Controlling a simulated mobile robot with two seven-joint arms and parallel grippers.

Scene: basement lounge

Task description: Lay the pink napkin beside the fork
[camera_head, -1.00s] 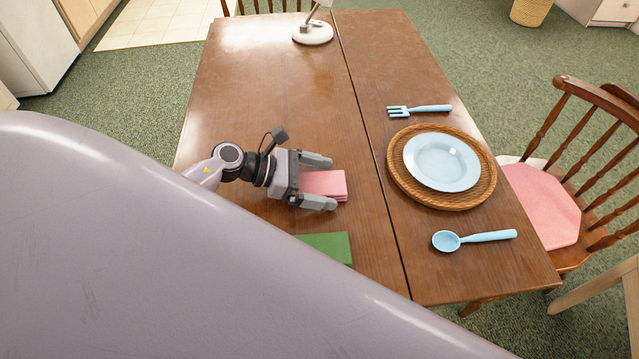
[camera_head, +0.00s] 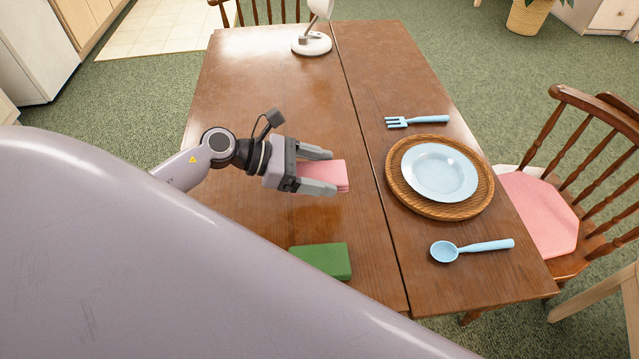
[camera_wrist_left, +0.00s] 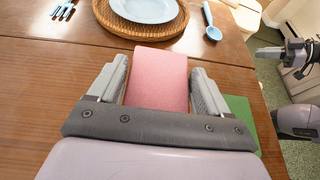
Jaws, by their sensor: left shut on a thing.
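My left gripper (camera_head: 331,171) is shut on the pink napkin (camera_head: 335,173), a folded stack, and holds it over the left part of the wooden table, seemingly a little above it. The left wrist view shows the napkin (camera_wrist_left: 160,80) between both fingers (camera_wrist_left: 160,70). The light blue fork (camera_head: 418,121) lies on the table to the right, above the plate, apart from the napkin. It also shows in the left wrist view (camera_wrist_left: 63,9). My right gripper (camera_wrist_left: 283,52) shows at the right edge of the left wrist view; its jaws are unclear.
A green folded napkin (camera_head: 322,261) lies in front of the left gripper. A blue plate (camera_head: 440,172) sits on a wicker mat (camera_head: 399,197), with a blue spoon (camera_head: 472,249) in front. A white lamp (camera_head: 311,44) stands at the far edge. Table between gripper and fork is clear.

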